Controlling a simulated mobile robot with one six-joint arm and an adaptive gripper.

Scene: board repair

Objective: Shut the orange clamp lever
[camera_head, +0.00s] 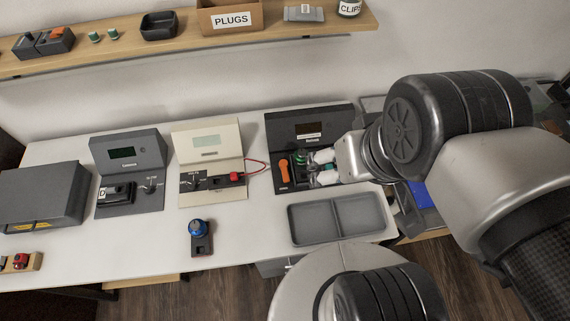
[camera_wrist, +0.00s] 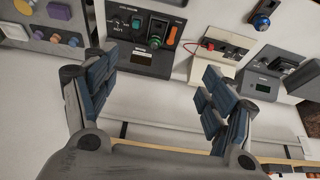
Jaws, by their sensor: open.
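The orange clamp lever (camera_head: 284,170) is on the left side of the dark station (camera_head: 296,119) at the right of the table. It also shows in the wrist view (camera_wrist: 172,35), beside a green part (camera_wrist: 155,42). I cannot tell the lever's exact tilt. My gripper (camera_head: 321,166) is over the right part of that station, just right of the lever in the head view. In the wrist view my gripper (camera_wrist: 157,88) has its two blue-padded fingers wide apart with nothing between them. The lever is beyond the fingertips, not touched.
A grey two-part tray (camera_head: 335,219) lies in front of the station. A cream station (camera_head: 211,143) with a red plug and cable stands to its left. A blue-knobbed part (camera_head: 199,230) stands on the table. A wooden shelf (camera_head: 290,42) runs along the wall above.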

